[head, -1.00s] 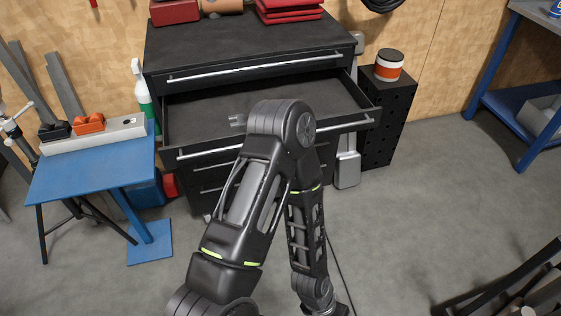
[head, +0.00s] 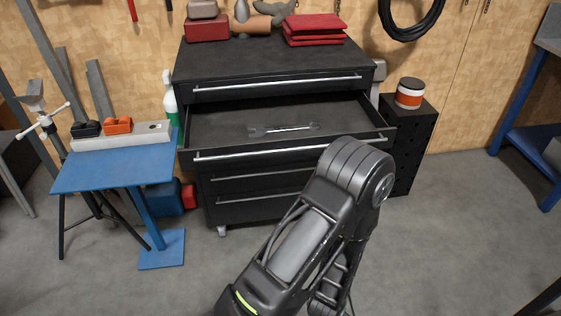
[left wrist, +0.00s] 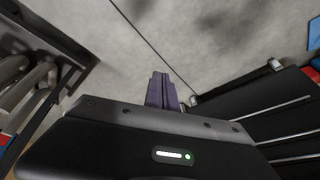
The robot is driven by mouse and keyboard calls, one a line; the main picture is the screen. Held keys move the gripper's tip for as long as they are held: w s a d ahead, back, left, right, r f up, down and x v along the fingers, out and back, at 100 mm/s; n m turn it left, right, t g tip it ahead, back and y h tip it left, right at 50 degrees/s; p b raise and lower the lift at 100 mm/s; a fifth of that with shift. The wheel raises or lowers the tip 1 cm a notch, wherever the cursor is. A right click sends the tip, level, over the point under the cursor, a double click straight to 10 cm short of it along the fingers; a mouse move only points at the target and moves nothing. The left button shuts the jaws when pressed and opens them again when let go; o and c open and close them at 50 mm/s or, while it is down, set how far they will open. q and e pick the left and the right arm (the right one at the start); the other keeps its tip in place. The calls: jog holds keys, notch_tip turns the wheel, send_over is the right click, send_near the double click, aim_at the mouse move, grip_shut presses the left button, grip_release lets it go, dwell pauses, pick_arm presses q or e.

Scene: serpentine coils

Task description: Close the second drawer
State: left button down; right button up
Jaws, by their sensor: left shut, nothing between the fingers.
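The black tool cabinet (head: 265,55) stands in the middle of the head view. Its second drawer (head: 220,128) is pulled well out, and the drawers above and below it look shut. A silver wrench (head: 283,129) lies inside the open drawer. A long bar handle (head: 262,151) runs along the drawer's front. My arm covers the front's lower right in the picture. In the left wrist view my left gripper (left wrist: 161,77) is shut and empty, above the grey floor. The cabinet's drawer fronts (left wrist: 268,112) show to its right, apart from the fingers. My right gripper is not in view.
A blue stand (head: 115,168) is left of the cabinet. A black perforated box (head: 408,135) with an orange-and-white can (head: 409,94) stands close on its right. Red cases (head: 207,28) and folded red cloths (head: 314,29) are on top. The floor ahead is clear.

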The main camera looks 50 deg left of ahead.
aim_at(280, 156)
pick_arm(q)
jog(key=w+a+r+m+t+y+b, duration=0.1)
jog(key=w+a+r+t+y, duration=0.25)
jog(key=w+a, duration=0.5)
jog(key=a+r+m+t+y, duration=0.3)
jog(key=a+r+m+y, duration=0.3)
jog(key=a+r, duration=1.1)
notch_tip(280, 156, up, 4)
jog(key=y, duration=0.4)
jog(key=shift+a+r+y+b, duration=0.15)
jog(key=shift+a+y+b, duration=0.15)
jog(key=shift+a+y, duration=0.05)
jog(key=p+x, duration=0.1)
jog(key=x, duration=1.3)
jog(key=shift+s, duration=0.1)
jog(key=shift+a, duration=0.1)
